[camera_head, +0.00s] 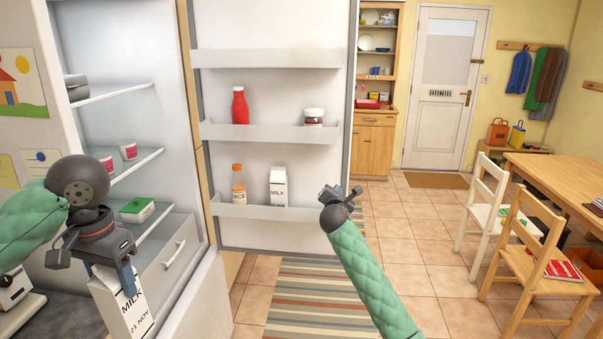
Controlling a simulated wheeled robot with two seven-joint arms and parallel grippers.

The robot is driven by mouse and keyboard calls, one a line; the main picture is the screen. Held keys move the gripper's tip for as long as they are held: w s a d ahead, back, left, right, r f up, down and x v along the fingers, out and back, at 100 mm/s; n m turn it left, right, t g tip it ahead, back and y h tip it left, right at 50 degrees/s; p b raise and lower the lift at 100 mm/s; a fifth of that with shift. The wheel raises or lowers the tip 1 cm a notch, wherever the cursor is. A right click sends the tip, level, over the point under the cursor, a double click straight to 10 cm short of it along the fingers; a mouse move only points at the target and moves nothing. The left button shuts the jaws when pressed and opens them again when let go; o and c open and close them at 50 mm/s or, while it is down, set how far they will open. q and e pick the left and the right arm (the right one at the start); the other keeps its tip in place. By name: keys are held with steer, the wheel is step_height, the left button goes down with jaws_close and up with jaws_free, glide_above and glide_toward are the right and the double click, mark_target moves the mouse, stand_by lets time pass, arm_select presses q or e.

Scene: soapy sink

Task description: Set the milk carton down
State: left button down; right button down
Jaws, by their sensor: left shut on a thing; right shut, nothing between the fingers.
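A white milk carton (128,305) with black "MILK" and "21 NOV" lettering is at the lower left, slightly tilted. My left gripper (112,272) is shut on its top. The carton's bottom is at the lower picture edge, so I cannot tell whether it touches anything. A second milk carton (278,188) stands upright in the lower shelf of the open fridge door. My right gripper (338,193) is shut and empty, in front of the door's right edge.
The fridge door's lower shelf (235,211) also holds an orange-capped bottle (238,186). A red bottle (240,106) and a jar (314,117) stand above. Fridge shelves hold cups (128,149) and a green-topped box (137,209). A grey counter (62,318) is at lower left.

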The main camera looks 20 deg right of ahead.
mark_target(336, 168)
arm_select(q)
steer(key=shift+r, duration=0.1)
arm_select(e)
steer(key=n, duration=0.4)
steer(key=r+n, duration=0.1)
steer(key=n, duration=0.1)
steer(key=shift+w+a+n+t, duration=0.15)
steer(key=shift+w+n+t, duration=0.15)
steer(key=shift+n, duration=0.1)
